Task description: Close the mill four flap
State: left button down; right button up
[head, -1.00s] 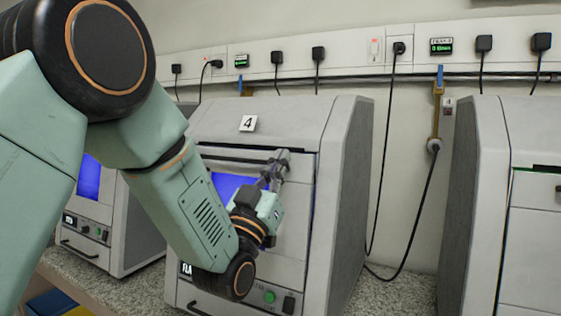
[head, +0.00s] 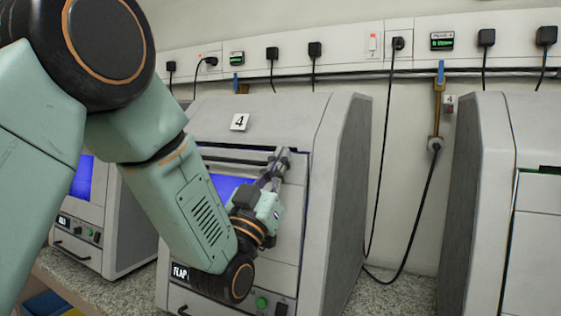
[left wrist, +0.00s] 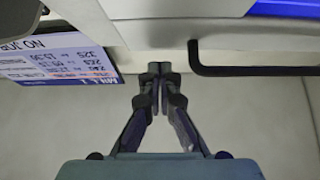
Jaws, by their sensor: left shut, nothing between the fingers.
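Mill four (head: 262,114) is a grey cabinet with a "4" plate, in the middle of the head view. A dark bar runs across the upper part of its front flap (head: 290,225), and a blue glow shows below the bar. My left gripper (head: 280,160) is in front of the upper right part of the front. In the left wrist view its fingers (left wrist: 160,72) are shut and empty, beside a black handle bar (left wrist: 255,70). I cannot tell whether they touch the front. My arm hides much of the mill's left side.
A similar mill (head: 88,235) with a blue window stands at left. Another (head: 490,190) stands at right. Between it and mill four, a black cable hangs over the speckled bench (head: 395,295). A printed card (left wrist: 60,60) shows upside down in the left wrist view.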

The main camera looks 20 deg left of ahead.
aim_at(285, 181)
pick_arm(q)
jog(key=shift+w+g+p, duration=0.4)
jog(key=shift+w+p, duration=0.5)
jog(key=shift+w, duration=0.25)
jog(key=shift+w+a+f, duration=0.15)
jog(key=shift+w+f, duration=0.1)
jog(key=shift+w, duration=0.3)
jog(key=shift+s+y, duration=0.1)
jog(key=shift+y, duration=0.2)
pick_arm(e)
notch_tip(285, 181, up, 2)
jog(key=shift+a, duration=0.1)
jog(key=shift+s, duration=0.15)
